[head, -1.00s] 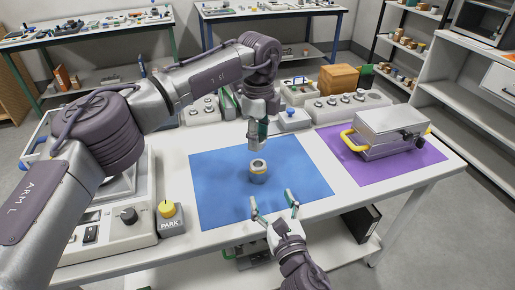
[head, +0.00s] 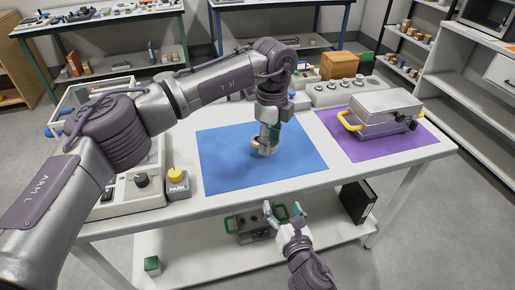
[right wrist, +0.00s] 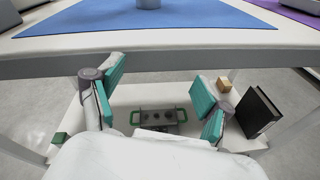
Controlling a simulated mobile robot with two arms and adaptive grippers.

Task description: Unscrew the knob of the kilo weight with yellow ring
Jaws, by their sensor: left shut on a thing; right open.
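The kilo weight with the yellow ring (head: 264,152) stands on the blue mat (head: 225,170) in the head view, mostly hidden by my left gripper (head: 268,140). A bit of its yellow ring shows at its left edge. My left gripper points down and is shut at the top of the weight, on the knob; the knob itself is hidden by the fingers. In the right wrist view the lower grey part of the weight (right wrist: 148,4) shows at the top edge. My right gripper (head: 283,209) is open and empty, in front of the table's near edge, apart from the weight.
A metal case with yellow handles (head: 380,118) sits on the purple mat (head: 415,148) at right. A green-handled box (right wrist: 157,117) and a black binder (right wrist: 257,112) are on the lower shelf.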

